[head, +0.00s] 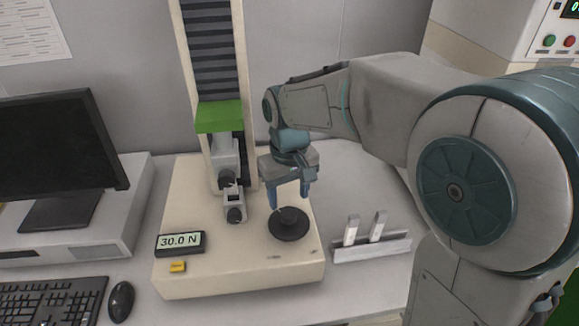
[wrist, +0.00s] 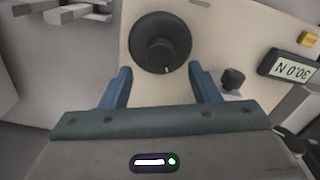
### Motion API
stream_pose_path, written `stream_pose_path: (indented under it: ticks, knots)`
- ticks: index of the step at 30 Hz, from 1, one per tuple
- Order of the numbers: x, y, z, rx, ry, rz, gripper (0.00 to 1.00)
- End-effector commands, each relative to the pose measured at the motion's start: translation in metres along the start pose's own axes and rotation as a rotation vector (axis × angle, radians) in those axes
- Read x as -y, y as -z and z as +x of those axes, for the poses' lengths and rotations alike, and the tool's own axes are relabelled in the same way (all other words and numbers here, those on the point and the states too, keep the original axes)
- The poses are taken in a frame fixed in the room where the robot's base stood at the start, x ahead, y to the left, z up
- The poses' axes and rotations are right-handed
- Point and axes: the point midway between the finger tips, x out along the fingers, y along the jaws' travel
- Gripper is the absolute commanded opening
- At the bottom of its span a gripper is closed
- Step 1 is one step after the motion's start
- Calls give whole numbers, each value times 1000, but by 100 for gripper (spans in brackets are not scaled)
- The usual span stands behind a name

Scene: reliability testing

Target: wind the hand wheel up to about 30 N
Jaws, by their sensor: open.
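The black hand wheel (head: 289,224) lies flat on the right part of the tester's cream base, with a round knob at its centre. It also shows in the wrist view (wrist: 160,42). My gripper (head: 289,203) is above the wheel and points down. In the wrist view its two blue fingers (wrist: 162,80) are spread apart with nothing between them, and the wheel shows just beyond the fingertips. The force display (head: 181,244) at the front left of the base reads 30.0 N.
The tester's column with a green crosshead (head: 220,117) and grips (head: 235,205) stands left of my gripper. A yellow button (head: 178,266) is below the display. A rack with two pale specimens (head: 371,246) stands right of the base. A monitor (head: 62,147), keyboard and mouse (head: 121,301) are at left.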

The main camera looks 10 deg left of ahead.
Motion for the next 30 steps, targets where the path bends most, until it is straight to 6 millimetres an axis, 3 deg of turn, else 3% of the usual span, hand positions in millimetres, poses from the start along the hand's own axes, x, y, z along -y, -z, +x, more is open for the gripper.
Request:
stream_pose_path:
  ticks: [6,12,30]
  knots:
    - [-1,1,-52,-5,-1,1,56]
    - [0,1,-80,-2,-1,0,56]
    - [-1,0,-88,-1,0,2,56]
